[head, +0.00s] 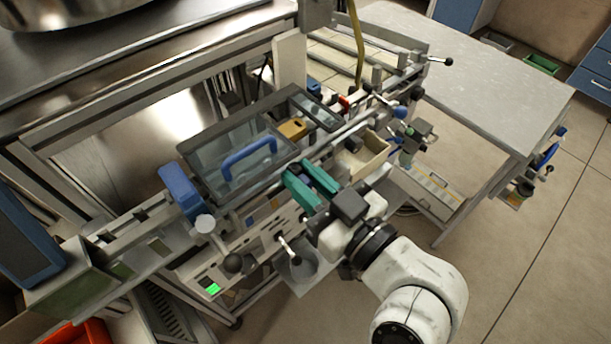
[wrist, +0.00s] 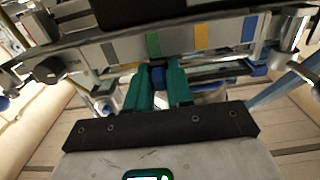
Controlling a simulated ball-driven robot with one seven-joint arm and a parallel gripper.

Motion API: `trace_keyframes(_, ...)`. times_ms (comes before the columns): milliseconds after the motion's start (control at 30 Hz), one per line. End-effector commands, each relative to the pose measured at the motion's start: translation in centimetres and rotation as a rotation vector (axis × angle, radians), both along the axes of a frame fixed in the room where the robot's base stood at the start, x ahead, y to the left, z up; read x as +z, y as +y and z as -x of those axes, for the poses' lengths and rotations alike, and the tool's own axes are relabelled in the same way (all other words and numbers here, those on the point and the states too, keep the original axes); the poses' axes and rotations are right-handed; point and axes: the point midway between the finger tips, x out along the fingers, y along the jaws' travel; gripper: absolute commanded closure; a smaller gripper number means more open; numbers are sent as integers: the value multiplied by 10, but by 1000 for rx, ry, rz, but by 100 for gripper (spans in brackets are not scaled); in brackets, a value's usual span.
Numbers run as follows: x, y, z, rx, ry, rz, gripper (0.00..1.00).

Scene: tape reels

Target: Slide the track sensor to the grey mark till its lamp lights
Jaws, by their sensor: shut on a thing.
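My gripper (wrist: 158,80) has green fingers and is shut on a small dark blue block, which I take to be the track sensor (wrist: 158,76). Most of the block is hidden between the fingers. It sits at the rail just below the green mark (wrist: 153,45). The grey mark (wrist: 107,53) is on the same rail strip, to the left of the block and apart from it. No lit lamp shows on the visible part of the block. In the head view my gripper (head: 311,186) is at the machine's front rail, and the sensor is hidden there.
The rail strip (wrist: 178,42) also carries a yellow mark (wrist: 201,37) and a blue mark (wrist: 249,28). A black knob (wrist: 48,69) stands left of the grey mark. In the head view a clear-lidded case with a blue handle (head: 249,155) lies behind my fingers.

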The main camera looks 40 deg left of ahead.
Motion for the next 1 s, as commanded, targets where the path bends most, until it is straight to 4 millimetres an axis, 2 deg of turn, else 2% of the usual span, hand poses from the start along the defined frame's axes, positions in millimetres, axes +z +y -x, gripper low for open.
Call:
trace_keyframes(267, -1, 0, -3, -2, 0, 0, 100)
trace_keyframes(600, -2, -4, -46, -3, 0, -1, 100)
trace_keyframes(933, 0, -5, -50, -6, -1, 0, 100)
trace_keyframes(967, 0, -5, -51, -7, -1, 0, 78)
trace_keyframes(1000, 0, -5, -51, -7, -2, 0, 74)
